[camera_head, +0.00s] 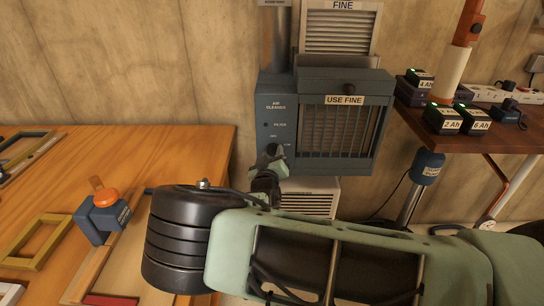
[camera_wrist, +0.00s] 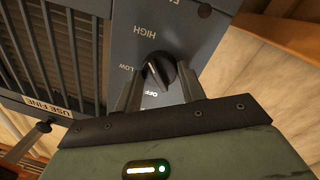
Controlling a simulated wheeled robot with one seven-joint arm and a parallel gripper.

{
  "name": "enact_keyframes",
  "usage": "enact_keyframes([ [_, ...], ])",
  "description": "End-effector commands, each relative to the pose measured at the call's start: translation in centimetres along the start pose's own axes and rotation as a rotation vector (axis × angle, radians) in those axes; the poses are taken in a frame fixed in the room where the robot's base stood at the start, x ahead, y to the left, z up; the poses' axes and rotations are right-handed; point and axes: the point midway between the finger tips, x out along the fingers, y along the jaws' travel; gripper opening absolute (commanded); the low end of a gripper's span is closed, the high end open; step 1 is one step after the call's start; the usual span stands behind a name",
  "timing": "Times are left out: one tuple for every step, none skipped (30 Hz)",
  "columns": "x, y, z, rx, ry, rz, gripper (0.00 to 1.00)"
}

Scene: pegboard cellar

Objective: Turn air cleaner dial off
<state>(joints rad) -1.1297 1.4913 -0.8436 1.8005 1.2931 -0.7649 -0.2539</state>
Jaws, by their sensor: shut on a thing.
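The air cleaner (camera_head: 325,88) is a blue-grey box on the wall, with a grille marked "USE FINE". Its dial (camera_wrist: 159,70) is a black knob, seen in the wrist view beside the words HIGH, LOW and OFF. My gripper (camera_wrist: 157,84) is shut on the dial, with one finger on each side of it. The dial's pointer is hard to read from this angle. In the head view my gripper (camera_head: 270,160) is at the lower left of the cleaner's front and hides the dial.
A wooden bench (camera_head: 190,150) with frames and an orange-topped tool (camera_head: 103,205) is at the left. A dark table (camera_head: 510,139) with batteries and a power strip is at the right. A filter marked "FINE" (camera_head: 341,30) stands above the cleaner.

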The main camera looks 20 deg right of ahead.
Motion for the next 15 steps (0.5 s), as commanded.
enact_keyframes([
  [-0.01,-0.08,0.16,-0.016,0.001,0.002,0.17],
  [-0.01,-0.09,0.19,-0.028,0.002,0.002,0.17],
  [0.00,-0.11,0.25,-0.049,0.004,0.003,0.17],
  [-0.01,-0.12,0.28,-0.065,0.005,0.004,0.17],
  [-0.01,-0.13,0.30,-0.083,0.007,0.006,0.17],
  [-0.01,-0.15,0.31,-0.110,0.010,0.007,0.17],
  [-0.02,-0.17,0.33,-0.132,0.012,0.009,0.17],
  [-0.02,-0.19,0.36,-0.155,0.014,0.010,0.17],
  [-0.03,-0.23,0.40,-0.189,0.017,0.011,0.17],
  [-0.03,-0.26,0.42,-0.215,0.020,0.012,0.17],
  [-0.04,-0.27,0.40,-0.242,0.023,0.013,0.17],
  [-0.04,-0.28,0.39,-0.280,0.027,0.015,0.17],
  [-0.05,-0.28,0.41,-0.308,0.029,0.016,0.17],
  [-0.05,-0.27,0.44,-0.337,0.031,0.018,0.17],
  [-0.04,-0.25,0.45,-0.376,0.035,0.020,0.17],
])
